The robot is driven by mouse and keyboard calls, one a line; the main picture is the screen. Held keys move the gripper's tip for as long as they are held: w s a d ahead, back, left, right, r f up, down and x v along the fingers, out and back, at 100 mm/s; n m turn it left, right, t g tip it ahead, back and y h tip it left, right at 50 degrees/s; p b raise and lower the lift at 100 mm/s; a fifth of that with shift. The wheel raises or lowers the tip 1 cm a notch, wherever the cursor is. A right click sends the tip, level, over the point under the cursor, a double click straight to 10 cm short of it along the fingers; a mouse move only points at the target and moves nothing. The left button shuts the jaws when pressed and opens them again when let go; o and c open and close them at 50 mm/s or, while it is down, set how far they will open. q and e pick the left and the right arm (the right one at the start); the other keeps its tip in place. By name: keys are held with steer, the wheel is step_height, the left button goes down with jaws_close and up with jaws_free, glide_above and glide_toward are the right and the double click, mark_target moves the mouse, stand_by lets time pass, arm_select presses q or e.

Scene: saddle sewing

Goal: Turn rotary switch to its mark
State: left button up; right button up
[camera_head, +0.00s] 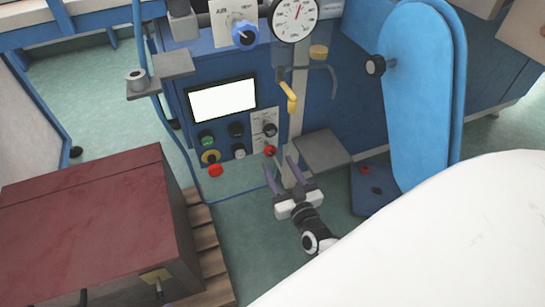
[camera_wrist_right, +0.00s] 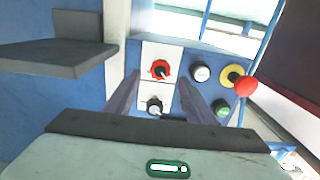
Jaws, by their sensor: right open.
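A white plate on the blue control panel carries two rotary switches. One has a black knob (camera_head: 270,130) and the other a red knob (camera_head: 270,151) below it. In the right wrist view the red knob (camera_wrist_right: 160,69) is above and the dark knob (camera_wrist_right: 154,105) below, on the same white plate (camera_wrist_right: 147,86). Marks on the plate are too small to read. My right gripper (camera_head: 279,162) is open and empty, with its fingers pointing at the plate. In the right wrist view its fingers (camera_wrist_right: 156,80) stand on both sides of the plate. My left gripper is not in view.
Left of the plate are a screen (camera_head: 222,99) and several buttons, with a red mushroom button (camera_head: 216,171) lowest. A yellow-handled lever (camera_head: 289,97) hangs above. A grey ledge (camera_head: 321,151) juts out at right. A dark red box (camera_head: 90,225) stands at left.

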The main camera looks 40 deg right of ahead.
mark_target(272, 153)
steer(key=b+x, duration=0.1)
steer(key=x, duration=0.3)
steer(key=shift+w+f, duration=0.15)
steer(key=shift+w, duration=0.05)
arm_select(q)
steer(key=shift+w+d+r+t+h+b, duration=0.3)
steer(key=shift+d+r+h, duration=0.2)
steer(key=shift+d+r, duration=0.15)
arm_select(e)
steer(key=shift+w+d, duration=0.15)
steer(key=shift+w, duration=0.45)
steer(key=c, duration=1.1)
steer(key=shift+o, duration=0.2)
